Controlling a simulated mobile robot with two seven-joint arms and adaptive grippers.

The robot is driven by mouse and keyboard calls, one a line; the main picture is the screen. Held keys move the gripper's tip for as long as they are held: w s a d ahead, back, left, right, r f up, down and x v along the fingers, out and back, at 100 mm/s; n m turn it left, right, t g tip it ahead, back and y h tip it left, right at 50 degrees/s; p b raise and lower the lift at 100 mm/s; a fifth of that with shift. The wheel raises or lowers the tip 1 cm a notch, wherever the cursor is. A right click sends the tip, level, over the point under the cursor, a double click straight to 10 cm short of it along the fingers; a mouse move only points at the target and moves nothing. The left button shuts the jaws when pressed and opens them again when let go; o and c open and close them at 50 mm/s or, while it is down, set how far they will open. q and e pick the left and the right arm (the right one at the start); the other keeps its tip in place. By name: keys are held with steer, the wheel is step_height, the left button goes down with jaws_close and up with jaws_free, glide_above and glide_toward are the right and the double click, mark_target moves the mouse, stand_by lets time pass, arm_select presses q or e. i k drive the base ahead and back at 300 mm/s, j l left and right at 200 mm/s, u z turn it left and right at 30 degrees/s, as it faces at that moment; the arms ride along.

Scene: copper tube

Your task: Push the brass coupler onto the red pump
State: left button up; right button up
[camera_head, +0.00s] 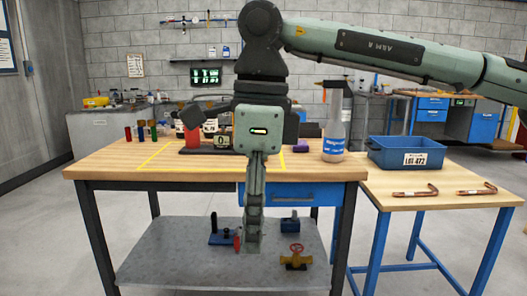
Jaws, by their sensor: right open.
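The red pump (193,139) stands on the wooden workbench, left of centre, with a dark block at its top. My right arm comes in from the right and hangs down in front of the bench. My right gripper (252,244) points down, its fingers seen edge-on and overlapping the bench's front and lower shelf in the view. It is open, and I see nothing between its fingers. I cannot make out the brass coupler; my arm hides part of the bench. My left gripper is not in view.
A blue bin (405,155) and two bent copper tubes (415,191) (477,189) are on the side table. A yellow valve (296,261) lies on the lower shelf. The bench's front left is clear.

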mark_target(222, 144)
steer(key=i, duration=1.8)
